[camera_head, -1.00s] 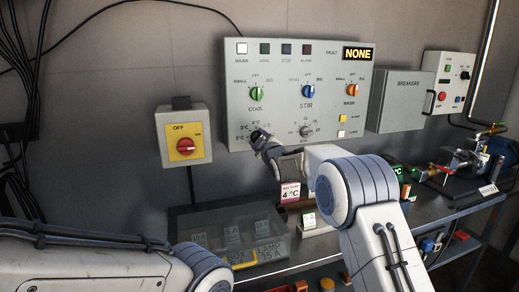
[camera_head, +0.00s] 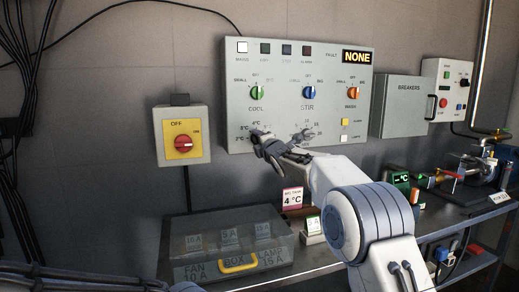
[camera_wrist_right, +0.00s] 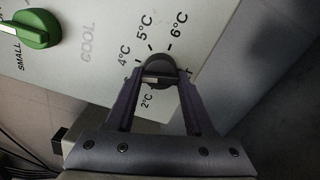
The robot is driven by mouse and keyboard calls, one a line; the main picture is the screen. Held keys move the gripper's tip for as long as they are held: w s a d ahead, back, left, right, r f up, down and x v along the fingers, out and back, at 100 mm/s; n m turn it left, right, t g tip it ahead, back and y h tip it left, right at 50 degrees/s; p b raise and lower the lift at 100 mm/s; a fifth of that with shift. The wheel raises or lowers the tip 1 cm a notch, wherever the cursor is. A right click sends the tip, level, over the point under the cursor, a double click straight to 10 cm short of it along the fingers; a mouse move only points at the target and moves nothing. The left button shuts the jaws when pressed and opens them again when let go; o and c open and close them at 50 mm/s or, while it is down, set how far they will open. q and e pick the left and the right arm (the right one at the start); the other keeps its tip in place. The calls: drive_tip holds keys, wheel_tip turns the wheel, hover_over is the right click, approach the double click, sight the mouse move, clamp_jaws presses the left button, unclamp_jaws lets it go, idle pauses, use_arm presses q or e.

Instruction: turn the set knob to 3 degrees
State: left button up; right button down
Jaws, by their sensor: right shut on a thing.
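The dark round set knob (camera_wrist_right: 160,69) sits on the grey control panel (camera_head: 300,68), low on its left side below COOL. My right gripper (camera_wrist_right: 160,80) is shut on the knob, one finger on each side. In the wrist view, 2°C, 4°C, 5°C and 6°C labels show around it; the 3°C mark is hidden behind a finger. A pale bar shows across the knob, but I cannot tell exactly which mark it points to. In the head view, my right gripper (camera_head: 260,138) covers most of the knob. My left gripper is out of view.
A green COOL knob (camera_wrist_right: 37,28) is close to the set knob. A yellow box with a red switch (camera_head: 183,143) is on the wall at left. A clear-lidded box (camera_head: 215,240) and a pink 4 °C card (camera_head: 292,198) stand on the bench below.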

drive_tip(key=shift+f+n+b, duration=0.2)
drive_tip(key=shift+n+b, duration=0.8)
drive_tip(key=shift+n, duration=1.8)
drive_tip(key=shift+c, duration=1.4)
unclamp_jaws()
